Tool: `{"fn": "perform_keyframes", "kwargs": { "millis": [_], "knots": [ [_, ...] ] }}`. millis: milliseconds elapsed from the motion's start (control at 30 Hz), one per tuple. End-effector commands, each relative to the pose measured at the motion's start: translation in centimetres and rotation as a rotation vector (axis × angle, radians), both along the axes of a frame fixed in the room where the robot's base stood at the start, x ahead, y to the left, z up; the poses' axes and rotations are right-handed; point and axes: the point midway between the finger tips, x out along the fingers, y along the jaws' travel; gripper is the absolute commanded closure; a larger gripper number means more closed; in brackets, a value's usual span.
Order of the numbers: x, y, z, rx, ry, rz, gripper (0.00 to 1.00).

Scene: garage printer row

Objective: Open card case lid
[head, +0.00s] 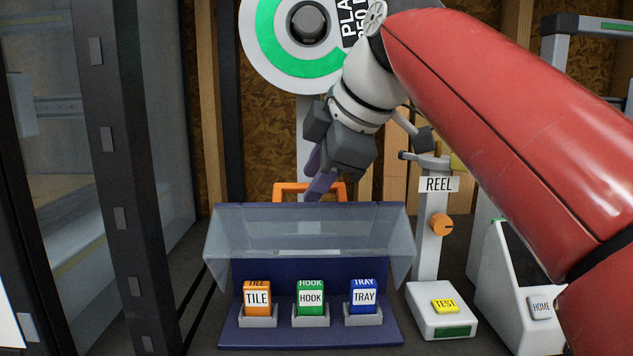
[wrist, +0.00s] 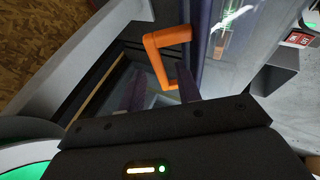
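The card case is dark blue (head: 240,334), with a clear lid (head: 260,235) that has side flaps and a dark blue strip along its far top edge. The lid stands tilted above the cards, and their fronts show below it. An orange U-shaped handle (head: 292,187) rises behind that strip. It also shows in the wrist view (wrist: 157,54). My gripper (head: 316,175) is at the handle, pointing down. In the wrist view its two purple fingers (wrist: 162,88) are apart, with part of the handle in the gap. I cannot tell whether they touch it.
Orange TILE (head: 257,298), green HOOK (head: 311,298) and blue TRAY (head: 364,297) cards stand in grey holders. To the right are a REEL post (head: 433,230), a TEST button box (head: 445,305) and a HOME box (head: 515,290). A dark-framed cabinet (head: 125,180) stands left.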

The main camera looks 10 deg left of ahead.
Motion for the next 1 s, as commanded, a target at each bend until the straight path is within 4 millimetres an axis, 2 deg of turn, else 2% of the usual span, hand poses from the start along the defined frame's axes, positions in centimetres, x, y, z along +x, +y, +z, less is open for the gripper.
{"fn": "perform_keyframes", "kwargs": {
  "millis": [267,533,833,1000],
  "knots": [
    [0.09,0.11,-0.17,0.0,0.001,0.0,0.66],
    [0.1,0.1,-0.17,0.0,0.001,0.0,1.0],
    [0.12,0.09,-0.11,-0.001,0.002,-0.001,1.0],
    [0.81,0.26,0.53,-0.012,0.046,-0.002,1.0]
  ]
}}
